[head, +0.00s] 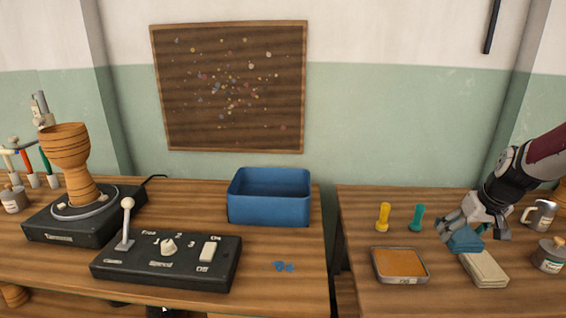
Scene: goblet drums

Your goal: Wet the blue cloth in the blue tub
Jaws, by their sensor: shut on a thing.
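The blue tub (269,213) is an open rectangular box near the right end of the left table. Blue shows inside it, and I cannot tell how much water it holds. The blue cloth (464,240) is at the right table, above and beside a pale folded cloth or block. My gripper (474,229) comes in from the right and is shut on the blue cloth. I cannot tell whether the cloth is lifted clear of the table.
A gap separates the tables. A black control box (167,260) with a lever and a turntable (85,212) carrying a wooden goblet drum (70,160) stand left of the tub. Near my gripper are an orange-filled tray (400,265), yellow and teal stamps (416,217), a jar (549,255) and a metal mug (540,215).

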